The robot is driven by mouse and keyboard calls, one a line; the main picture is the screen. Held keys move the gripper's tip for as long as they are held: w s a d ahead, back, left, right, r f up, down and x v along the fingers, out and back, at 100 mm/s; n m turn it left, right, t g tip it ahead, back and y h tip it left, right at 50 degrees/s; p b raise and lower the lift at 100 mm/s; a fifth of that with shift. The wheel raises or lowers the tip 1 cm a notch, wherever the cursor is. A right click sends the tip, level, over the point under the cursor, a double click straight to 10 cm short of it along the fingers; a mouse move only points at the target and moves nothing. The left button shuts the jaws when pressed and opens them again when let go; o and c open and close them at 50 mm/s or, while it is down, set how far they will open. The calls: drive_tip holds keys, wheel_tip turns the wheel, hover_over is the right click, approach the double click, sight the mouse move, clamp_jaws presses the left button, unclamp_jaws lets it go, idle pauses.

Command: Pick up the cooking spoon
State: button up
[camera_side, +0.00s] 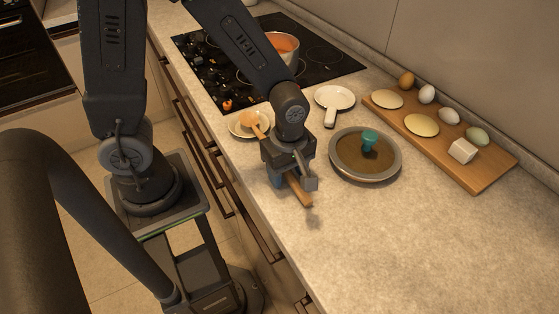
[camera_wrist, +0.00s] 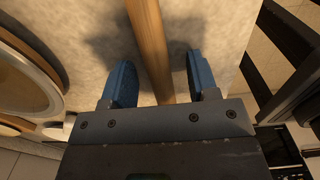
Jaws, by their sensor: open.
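The wooden cooking spoon (camera_side: 302,193) shows in the side view, with its bowl (camera_side: 252,121) over a small plate (camera_side: 241,131) and its handle reaching toward the front of the counter under my gripper. In the wrist view the spoon's handle (camera_wrist: 150,45) runs between the two blue fingers of my gripper (camera_wrist: 158,80), with a visible gap on each side. My gripper (camera_side: 291,182) is open and points down at the handle. In the side view my gripper hides the middle of the spoon.
A round brown pan (camera_side: 343,167) with a teal knob stands right of my gripper. A small white pan (camera_side: 333,97) lies behind it. A wooden board (camera_side: 478,176) holds eggs and other food. A black cooktop (camera_side: 335,63) with a pot (camera_side: 284,47) is at the back. The front counter is clear.

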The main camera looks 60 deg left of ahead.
clamp_jaws()
idle(0.5)
drive_tip(key=shift+r, duration=0.1)
